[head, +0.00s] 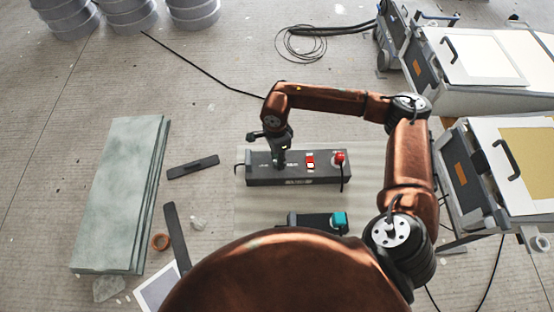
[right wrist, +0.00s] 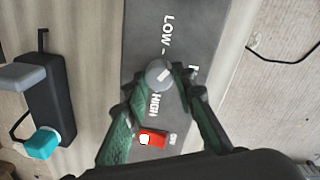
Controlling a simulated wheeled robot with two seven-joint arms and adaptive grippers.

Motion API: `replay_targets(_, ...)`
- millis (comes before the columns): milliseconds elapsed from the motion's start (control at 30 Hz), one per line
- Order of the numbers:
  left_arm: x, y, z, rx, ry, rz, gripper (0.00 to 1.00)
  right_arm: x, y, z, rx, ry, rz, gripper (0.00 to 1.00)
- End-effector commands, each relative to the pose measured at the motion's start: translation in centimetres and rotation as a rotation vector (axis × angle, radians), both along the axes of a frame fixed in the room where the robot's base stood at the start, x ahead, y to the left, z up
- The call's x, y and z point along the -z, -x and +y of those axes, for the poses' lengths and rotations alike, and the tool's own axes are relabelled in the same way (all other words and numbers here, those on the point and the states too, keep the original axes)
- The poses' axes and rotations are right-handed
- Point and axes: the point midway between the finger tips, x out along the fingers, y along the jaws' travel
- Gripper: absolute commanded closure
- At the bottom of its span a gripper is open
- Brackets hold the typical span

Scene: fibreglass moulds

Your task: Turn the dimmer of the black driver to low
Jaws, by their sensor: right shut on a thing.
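The black driver (head: 300,176) is a long dark box lying on a pale mat. It has a red rocker switch (head: 310,161) and a red plug (head: 339,157) at its right end. In the right wrist view its face (right wrist: 185,20) carries the words LOW and HIGH. The grey round dimmer knob (right wrist: 158,73) sits between them, its white line slanting up and right. My right gripper (right wrist: 158,84) is shut on the knob, a green-padded finger on each side. In the head view my right gripper (head: 280,163) reaches down onto the driver and hides the knob. My left gripper is not in view.
A second dark box with a teal part (head: 339,219) lies nearer on the mat (head: 265,205). Grey-green slabs (head: 118,190) and dark strips (head: 193,167) lie to the left. White-lidded units (head: 482,57) stand at the right. A black cable (head: 205,72) runs behind.

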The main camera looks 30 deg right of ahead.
Motion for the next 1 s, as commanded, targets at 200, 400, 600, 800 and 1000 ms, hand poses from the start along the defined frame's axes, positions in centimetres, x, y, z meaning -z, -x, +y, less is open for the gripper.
replay_targets(200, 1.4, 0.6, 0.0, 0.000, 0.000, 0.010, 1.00, 0.2, -0.1, 0.1, -0.203, -0.002, 0.000, 1.00)
replay_targets(400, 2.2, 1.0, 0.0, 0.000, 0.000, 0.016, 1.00, 0.2, 0.0, 0.2, -0.362, -0.002, 0.000, 1.00)
replay_targets(600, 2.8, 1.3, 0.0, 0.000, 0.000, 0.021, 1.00, 0.1, 0.0, 0.2, -0.480, -0.002, -0.001, 1.00)
replay_targets(800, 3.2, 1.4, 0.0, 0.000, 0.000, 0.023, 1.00, 0.0, -0.1, 0.2, -0.548, -0.002, -0.002, 1.00)
replay_targets(1000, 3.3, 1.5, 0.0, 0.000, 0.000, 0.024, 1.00, 0.0, 0.0, 0.2, -0.576, -0.003, -0.001, 1.00)
